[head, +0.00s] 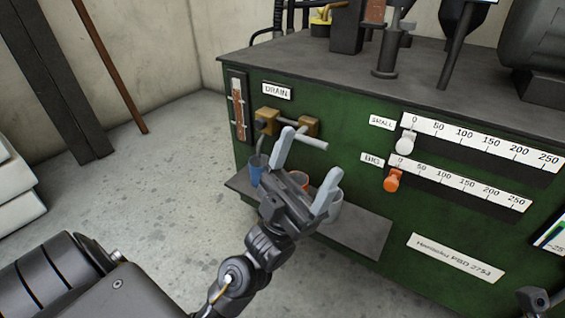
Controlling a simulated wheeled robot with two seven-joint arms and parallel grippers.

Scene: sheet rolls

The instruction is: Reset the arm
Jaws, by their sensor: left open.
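My left arm comes in from the lower left. Its gripper (311,152) is open, with two light grey fingers spread apart and pointing up and away. I see nothing between the fingers. The gripper is in front of the green machine (345,125), over the small shelf on its front, and hides part of the shelf and the cups there. I cannot tell how far it is from the machine. My right gripper does not show; a dark jointed part is cut off at the lower right corner.
The machine has a brass drain valve (268,122), a white slider (405,143) and an orange slider (392,180) on scales. A blue cup (257,168) stands on the dark shelf (355,231). Concrete floor (140,180) at left is clear. A brown pole (110,68) leans by the wall.

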